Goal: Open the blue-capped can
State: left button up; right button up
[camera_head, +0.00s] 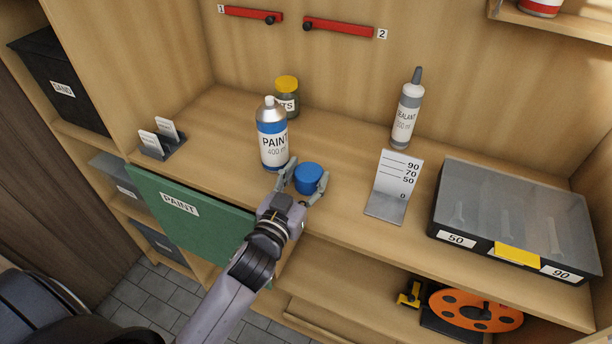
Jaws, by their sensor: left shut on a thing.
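The paint can (272,140) stands upright on the bench. It is silver with a blue band and a label reading PAINT, and its white nozzle shows at the top with no cap on it. The blue cap (309,177) is apart from the can, just to its right and nearer to me. My left gripper (307,186) is shut on the cap, one finger on each side. I cannot tell whether the cap touches the bench. My right gripper is not in view.
A yellow-lidded jar (287,88) stands behind the can. A sealant tube (406,115), a grey measuring stand (395,185) and a clear-lidded case (515,215) are to the right. A green PAINT panel (190,215) is at the front left.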

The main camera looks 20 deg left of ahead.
pick_arm(q)
jog(key=shift+f, duration=0.2)
jog(key=o, duration=1.3)
jog(key=shift+r, duration=0.1)
jog(key=shift+r, duration=0.2)
jog(key=shift+s+f, duration=0.15)
jog(key=shift+s, duration=0.15)
jog(key=s+b, duration=0.2)
jog(key=s, duration=0.9)
jog(key=shift+s+a+b, duration=0.2)
jog(key=shift+b, duration=0.1)
